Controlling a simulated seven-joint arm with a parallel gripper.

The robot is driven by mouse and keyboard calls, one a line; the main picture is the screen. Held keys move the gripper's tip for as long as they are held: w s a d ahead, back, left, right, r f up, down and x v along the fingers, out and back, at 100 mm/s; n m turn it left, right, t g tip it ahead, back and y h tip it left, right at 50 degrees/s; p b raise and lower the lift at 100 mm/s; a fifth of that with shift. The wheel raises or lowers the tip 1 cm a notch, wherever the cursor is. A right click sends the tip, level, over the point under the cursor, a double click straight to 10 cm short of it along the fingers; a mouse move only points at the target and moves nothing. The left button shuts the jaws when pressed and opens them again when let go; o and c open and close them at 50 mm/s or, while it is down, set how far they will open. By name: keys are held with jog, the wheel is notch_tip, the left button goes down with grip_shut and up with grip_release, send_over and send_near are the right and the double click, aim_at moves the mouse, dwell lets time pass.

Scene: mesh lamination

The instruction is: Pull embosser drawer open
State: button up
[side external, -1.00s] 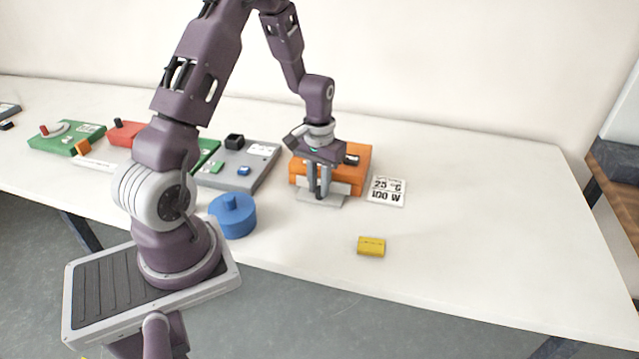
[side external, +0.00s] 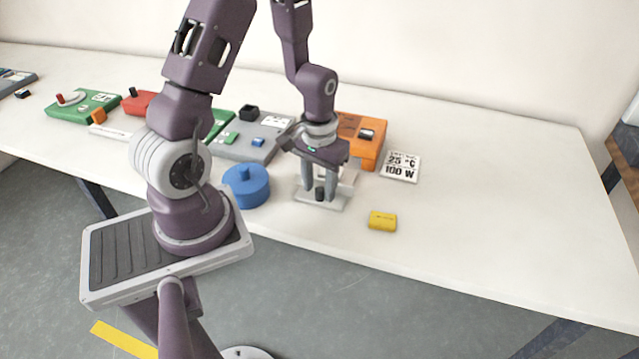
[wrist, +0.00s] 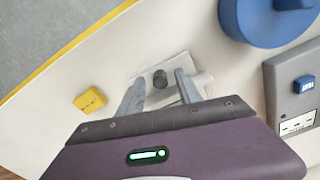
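The embosser is an orange box (side external: 362,135) on the table in the side view, partly hidden behind my wrist. Its drawer, a light grey plate (side external: 337,203), lies pulled out in front of the box. A dark round knob (side external: 319,194) stands on the drawer; it also shows in the wrist view (wrist: 160,78). My gripper (side external: 319,198) points down over the drawer, one finger on each side of the knob. In the wrist view the fingers (wrist: 161,77) are spread, with visible gaps between them and the knob. My gripper is open and holds nothing.
A blue round piece (side external: 246,187) sits left of the drawer. A yellow block (side external: 382,221) lies to its front right. A printed card (side external: 400,167) lies beside the embosser. A grey device (side external: 243,147) stands to the left. The table's right side is clear.

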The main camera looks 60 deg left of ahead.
notch_tip(320, 180, up, 6)
jog(key=shift+r, duration=0.1)
jog(key=shift+d+r, duration=0.1)
jog(key=shift+r, duration=0.55)
jog(key=s+d+r+m+t, duration=0.2)
jog(key=s+d+r, duration=0.3)
jog(key=r, duration=0.4)
jog(key=s+d+r+m+t, duration=0.3)
jog(key=s+d+r, duration=0.3)
jog(key=r, duration=0.3)
jog(key=shift+d+m+t, duration=0.2)
jog(key=shift+m+t, duration=0.1)
jog(key=shift+m, duration=0.2)
